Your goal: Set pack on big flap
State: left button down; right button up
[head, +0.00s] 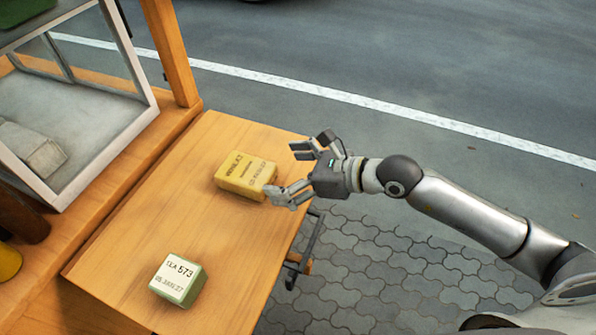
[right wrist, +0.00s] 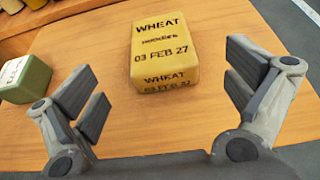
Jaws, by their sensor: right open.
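A yellow pack (head: 246,175) lies on the wooden flap (head: 200,222), near its far right edge. In the right wrist view the yellow pack (right wrist: 163,50) reads "WHEAT noodles 03 FEB 27". A smaller green pack with a white label (head: 178,279) sits on the near part of the flap; it also shows in the right wrist view (right wrist: 25,80) at the left edge. My right gripper (head: 289,172) is open and empty, just right of the yellow pack. In the right wrist view the yellow pack lies ahead of the spread fingers (right wrist: 165,108), apart from them. My left gripper is not in view.
A glass-sided case (head: 75,125) with a pale package (head: 38,152) inside stands at the left, beside an orange post (head: 172,50). A dark metal bracket (head: 303,255) hangs at the flap's right edge. The flap's middle is clear. Paving and road lie beyond.

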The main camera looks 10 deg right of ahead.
jog(key=shift+v, duration=1.65)
jog(key=shift+a, duration=0.1)
